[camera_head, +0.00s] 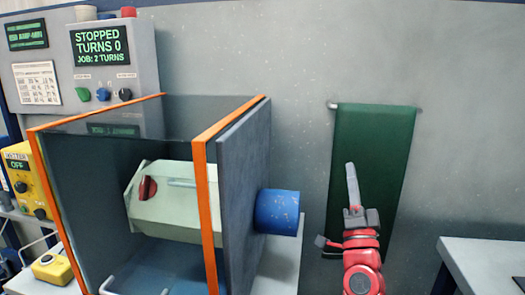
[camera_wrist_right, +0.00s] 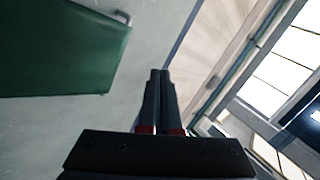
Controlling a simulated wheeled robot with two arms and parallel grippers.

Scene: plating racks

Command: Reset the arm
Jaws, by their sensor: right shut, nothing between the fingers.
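My right gripper (camera_head: 352,188) is raised in front of the wall on the right side of the head view, on its red arm. Its fingers point up and are shut together with nothing between them. In the right wrist view, the two dark fingers (camera_wrist_right: 160,95) lie side by side. Behind the gripper in the head view hangs a green cloth (camera_head: 380,140), which also shows at the upper left of the right wrist view (camera_wrist_right: 60,50). My left gripper is not in view.
A clear-walled guard box with orange edges (camera_head: 205,190) holds a pale green barrel (camera_head: 175,205). A blue cylinder (camera_head: 277,212) sticks out on its right. A control cabinet (camera_head: 140,50) reads "STOPPED TURNS 0". A white table (camera_head: 490,262) stands at lower right.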

